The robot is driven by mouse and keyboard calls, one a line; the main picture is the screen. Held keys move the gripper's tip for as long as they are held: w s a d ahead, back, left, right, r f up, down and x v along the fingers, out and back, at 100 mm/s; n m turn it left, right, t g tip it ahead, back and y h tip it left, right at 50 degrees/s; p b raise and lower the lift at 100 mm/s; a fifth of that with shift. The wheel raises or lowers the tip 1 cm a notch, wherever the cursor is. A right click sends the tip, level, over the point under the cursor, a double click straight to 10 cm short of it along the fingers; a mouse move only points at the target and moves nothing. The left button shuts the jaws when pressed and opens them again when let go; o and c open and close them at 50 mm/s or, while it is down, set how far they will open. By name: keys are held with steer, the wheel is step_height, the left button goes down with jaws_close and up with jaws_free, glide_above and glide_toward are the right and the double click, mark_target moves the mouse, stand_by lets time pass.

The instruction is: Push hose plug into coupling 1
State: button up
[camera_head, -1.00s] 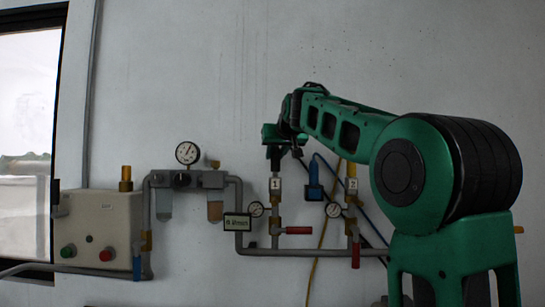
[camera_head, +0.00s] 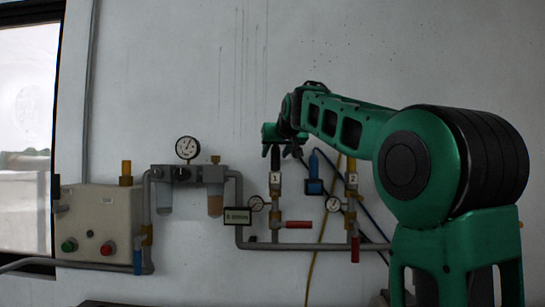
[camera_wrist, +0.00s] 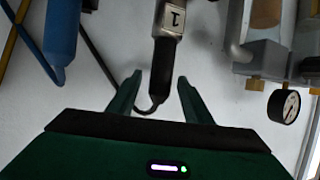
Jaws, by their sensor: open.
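Coupling 1 (camera_head: 276,184) is an upright fitting on the wall pipe with a white "1" tag, also seen in the wrist view (camera_wrist: 174,18). A black hose plug (camera_wrist: 162,68) stands in line with it at its upper end; I cannot tell how deeply it sits. A thin dark hose (camera_wrist: 147,110) curls from the plug's free end. My gripper (camera_wrist: 158,82) is open, its fingers on either side of the plug's free end, with gaps showing. In the head view my gripper (camera_head: 272,149) is just above coupling 1 and partly hides the plug.
A blue plug (camera_wrist: 61,30) hangs on the wall, right of coupling 1 in the head view (camera_head: 314,172). Coupling 2 (camera_head: 352,180) is further right. The wall above is clear.

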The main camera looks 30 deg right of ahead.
steer(key=shift+s, duration=0.1)
steer(key=v, duration=1)
steer(key=shift+s, duration=0.2)
steer(key=shift+a, duration=0.1)
steer(key=s+d+f+g+y, duration=0.15)
steer(key=s+f, duration=0.35)
steer(key=f, duration=0.5)
steer(key=s+f+m+g, duration=0.1)
steer(key=s+f+g, duration=0.3)
steer(key=f, duration=0.6)
steer(key=s+d+f+g, duration=0.1)
steer(key=s+f, duration=0.5)
steer(key=f, duration=0.4)
steer(key=s+a+f+g+y, duration=0.1)
steer(key=s+a+f+g, duration=0.2)
steer(key=s+f, duration=0.8)
steer(key=s+a+f+m+g+y, duration=0.1)
steer(key=s+a+f+g+y, duration=0.1)
steer(key=s+f, duration=0.9)
steer(key=shift+a+m+g, duration=0.3)
steer(key=shift+a+g, duration=0.25)
steer(key=shift+a, duration=0.5)
steer(key=shift+f, duration=0.1)
